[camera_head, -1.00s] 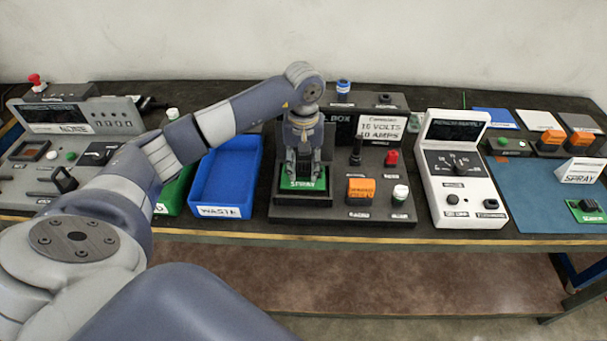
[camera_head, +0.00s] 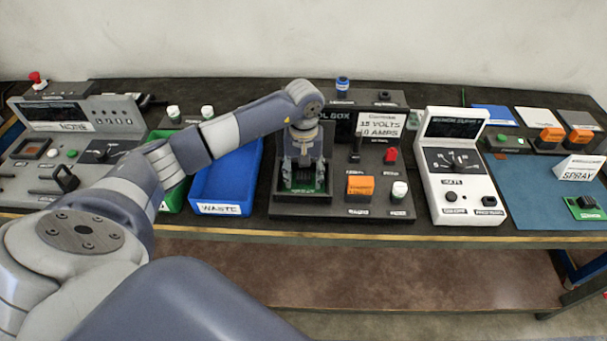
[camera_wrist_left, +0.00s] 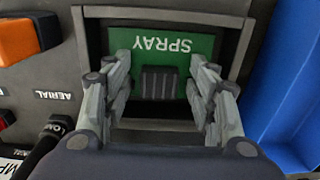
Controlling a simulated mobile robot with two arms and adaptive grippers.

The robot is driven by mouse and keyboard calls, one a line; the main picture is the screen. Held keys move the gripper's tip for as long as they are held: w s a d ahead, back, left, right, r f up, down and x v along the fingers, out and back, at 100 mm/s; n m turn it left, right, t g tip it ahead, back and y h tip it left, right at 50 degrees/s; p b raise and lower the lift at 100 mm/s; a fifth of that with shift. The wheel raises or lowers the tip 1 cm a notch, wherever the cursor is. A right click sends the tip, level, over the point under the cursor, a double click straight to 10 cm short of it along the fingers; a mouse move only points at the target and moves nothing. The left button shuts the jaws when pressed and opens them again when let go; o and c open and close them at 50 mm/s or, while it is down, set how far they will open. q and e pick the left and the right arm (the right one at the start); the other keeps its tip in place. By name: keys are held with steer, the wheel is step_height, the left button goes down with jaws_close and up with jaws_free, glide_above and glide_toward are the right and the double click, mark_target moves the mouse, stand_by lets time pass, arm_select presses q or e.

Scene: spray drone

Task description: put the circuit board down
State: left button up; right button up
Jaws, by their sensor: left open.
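The green circuit board (camera_wrist_left: 121,40), marked SPRAY with a dark ribbed block (camera_wrist_left: 158,83) on it, lies in the square recess of the dark control box (camera_head: 285,208). In the head view the board (camera_head: 318,188) is mostly hidden behind my left gripper (camera_head: 304,184). In the left wrist view the fingers of my left gripper (camera_wrist_left: 160,125) are spread on both sides of the ribbed block, with gaps between them and it. The gripper is open and points down over the recess. My right gripper is not in view.
A blue WASTE bin (camera_head: 222,209) and a green bin (camera_head: 173,200) stand left of the box. On the box are an orange block (camera_head: 360,188) and a red button (camera_head: 391,156). A white tester (camera_head: 455,180) and a blue mat (camera_head: 530,190) lie right.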

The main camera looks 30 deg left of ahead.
mark_target(304, 177)
arm_select(q)
steer(key=shift+r, duration=0.1)
steer(key=shift+r, duration=0.2)
step_height(304, 177, up, 12)
steer(key=b, duration=0.3)
steer(key=shift+f, duration=0.15)
stand_by(0.9)
